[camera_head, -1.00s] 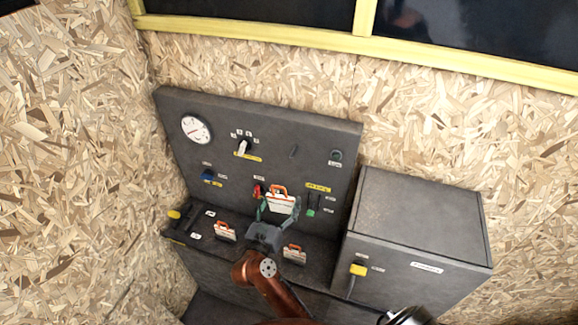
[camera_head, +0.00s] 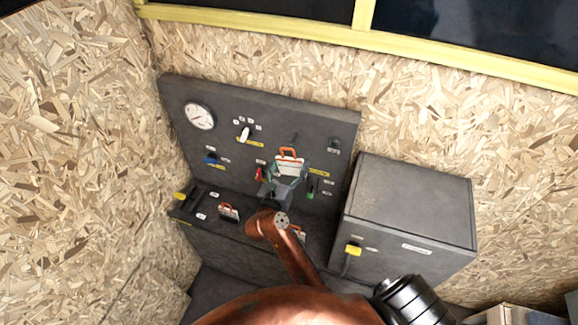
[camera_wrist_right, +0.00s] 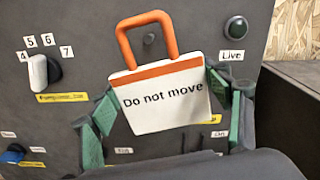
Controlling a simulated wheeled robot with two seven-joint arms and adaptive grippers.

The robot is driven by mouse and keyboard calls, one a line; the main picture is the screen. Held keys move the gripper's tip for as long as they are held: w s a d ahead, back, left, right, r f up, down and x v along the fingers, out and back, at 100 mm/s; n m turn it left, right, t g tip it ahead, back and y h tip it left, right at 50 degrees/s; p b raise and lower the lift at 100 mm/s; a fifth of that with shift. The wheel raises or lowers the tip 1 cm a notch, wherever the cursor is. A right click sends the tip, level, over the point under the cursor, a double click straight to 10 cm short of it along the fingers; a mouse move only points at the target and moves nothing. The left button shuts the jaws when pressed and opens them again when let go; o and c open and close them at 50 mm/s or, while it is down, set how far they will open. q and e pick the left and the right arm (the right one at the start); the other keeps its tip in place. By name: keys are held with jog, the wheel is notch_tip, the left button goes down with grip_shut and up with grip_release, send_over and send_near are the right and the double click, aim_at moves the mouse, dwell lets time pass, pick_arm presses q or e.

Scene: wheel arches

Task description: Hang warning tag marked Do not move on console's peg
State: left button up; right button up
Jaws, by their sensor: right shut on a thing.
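The warning tag (camera_wrist_right: 163,95), a white plate with an orange band and an orange loop handle, reads "Do not move" in the right wrist view. It also shows in the head view (camera_head: 289,169), before the upright panel. My right gripper (camera_head: 287,180) is shut on the tag, with green fingers at its left and right edges in the wrist view. The console's peg (camera_wrist_right: 149,39), dark and round-ended, appears inside the loop's opening; I cannot tell whether the loop is around it or in front of it. My left gripper is not in view.
The console panel (camera_head: 185,92) carries a gauge (camera_head: 199,117), a white-pointer knob (camera_head: 245,134), a "Live" lamp (camera_wrist_right: 235,28) and a green-ended lever (camera_head: 310,195). A grey cabinet (camera_head: 415,200) stands right of the panel.

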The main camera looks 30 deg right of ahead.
aim_at(300, 145)
jog(key=shift+w+d, duration=0.35)
jog(key=shift+d, duration=0.05)
jog(key=shift+f+b+x, duration=0.15)
jog(key=shift+b+x, duration=0.05)
jog(key=shift+x, duration=1.1)
jog(key=shift+f+b+x, duration=0.1)
jog(key=shift+b+x, duration=0.05)
jog(key=shift+x, duration=1.15)
jog(key=shift+w+d+f, duration=0.3)
jog(key=shift+d+f, duration=0.1)
jog(key=shift+d, duration=0.05)
jog(key=shift+f, duration=0.1)
jog(key=o, duration=1.2)
jog(key=shift+o, duration=0.2)
